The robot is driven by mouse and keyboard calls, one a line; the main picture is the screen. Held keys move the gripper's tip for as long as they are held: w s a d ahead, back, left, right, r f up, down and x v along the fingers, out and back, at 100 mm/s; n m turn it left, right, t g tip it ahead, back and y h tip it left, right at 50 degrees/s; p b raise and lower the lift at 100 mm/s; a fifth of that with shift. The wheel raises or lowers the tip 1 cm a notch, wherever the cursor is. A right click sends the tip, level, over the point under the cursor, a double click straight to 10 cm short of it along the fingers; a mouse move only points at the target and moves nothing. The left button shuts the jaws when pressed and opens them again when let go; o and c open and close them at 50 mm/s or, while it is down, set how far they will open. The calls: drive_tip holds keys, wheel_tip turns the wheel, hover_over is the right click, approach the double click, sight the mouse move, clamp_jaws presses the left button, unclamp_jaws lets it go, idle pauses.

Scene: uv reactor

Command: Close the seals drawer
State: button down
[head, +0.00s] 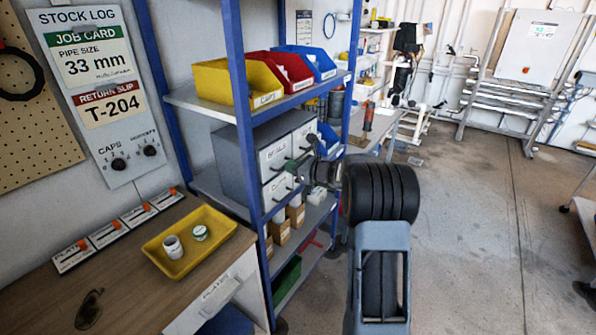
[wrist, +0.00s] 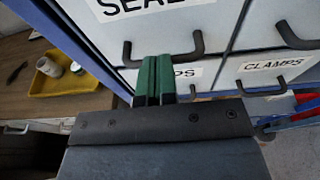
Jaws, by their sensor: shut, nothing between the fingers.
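The seals drawer (wrist: 220,22) is a pale grey front with a label reading "SEAL", cut off at the top of the wrist view, and a black handle (wrist: 198,42). In the head view it looks like the upper left drawer (head: 274,153) of a grey cabinet on the blue shelf. My gripper (wrist: 155,62) has its green fingertips together, with nothing held, in front of the drawer. The fingers hide the middle of the handle, and I cannot tell whether they touch it. The front looks about flush with its neighbour; any small gap is unclear. My gripper (head: 290,164) also shows in the head view.
The clamps drawer (wrist: 272,68) is at lower right, and a drawer label ending in "PS" (wrist: 186,74) is below. Yellow, red and blue bins (head: 322,62) stand above the cabinet. A bench with a yellow tray (head: 188,272) is left. The floor at right is mostly clear.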

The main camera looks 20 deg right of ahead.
drive_tip(key=shift+a+r, duration=0.2)
drive_tip(key=shift+r, duration=0.05)
drive_tip(key=shift+d, duration=0.1)
drive_tip(key=b+v, duration=0.1)
drive_tip(key=v, duration=1.3)
drive_tip(key=shift+b, duration=0.3)
